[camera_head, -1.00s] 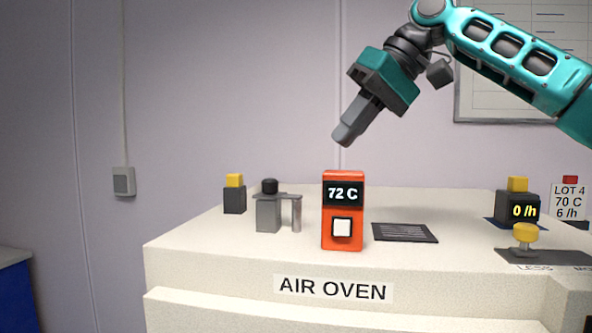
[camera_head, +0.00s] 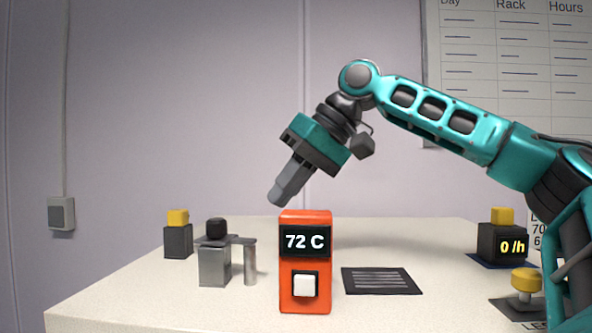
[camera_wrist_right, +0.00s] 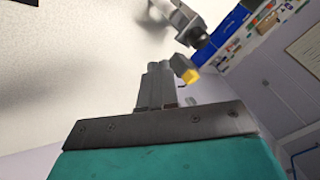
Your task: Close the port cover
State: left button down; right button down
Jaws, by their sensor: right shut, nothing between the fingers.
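I cannot tell whether the port is covered. My right gripper (camera_head: 278,198) is shut and empty, tilted down-left, above and right of the knob, apart from it. In the right wrist view its fingers (camera_wrist_right: 154,88) are together, and the black knob (camera_wrist_right: 201,38) shows beyond them. My left gripper is not in view.
An orange unit reading 72 C (camera_head: 305,262) stands just below my right fingertips. A yellow-topped block (camera_head: 178,238) stands left of the fitting. A black vent grille (camera_head: 382,280) lies right of the unit. A 0 /h display (camera_head: 500,245) and yellow knob (camera_head: 525,281) are farther right.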

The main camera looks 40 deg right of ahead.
jog(key=x, duration=0.4)
jog(key=shift+w+a, duration=0.25)
jog(key=shift+a, duration=0.75)
jog(key=shift+w+a, duration=0.25)
jog(key=shift+a, duration=0.7)
jog(key=shift+s+d, duration=0.1)
